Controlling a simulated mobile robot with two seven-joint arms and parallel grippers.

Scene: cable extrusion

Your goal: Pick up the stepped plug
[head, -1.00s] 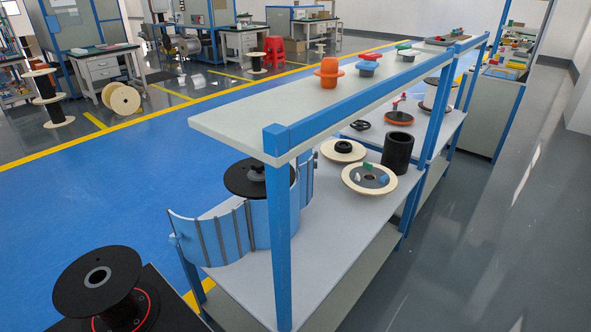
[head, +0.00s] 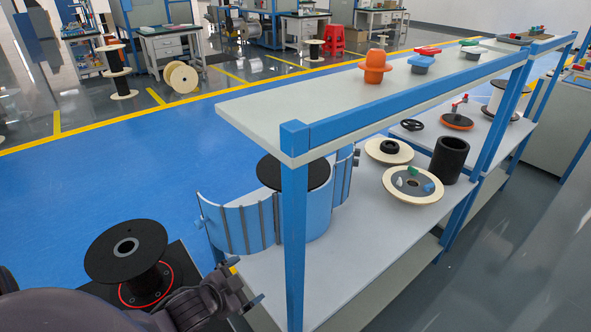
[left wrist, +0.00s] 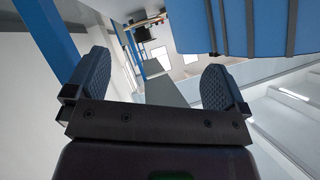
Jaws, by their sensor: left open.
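An orange stepped piece (head: 375,67), which looks like the stepped plug, stands upright on the top shelf (head: 300,118), with a wide flange between narrower ends. The orange piece is not seen in that view. My right gripper is in neither view.
A grey-blue piece with a red top (head: 424,60) stands beyond the orange one. The near blue post (head: 294,240) and curved blue panel (head: 240,225) are close to my left gripper. A black spool (head: 126,252) stands at lower left. The near top shelf is bare.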

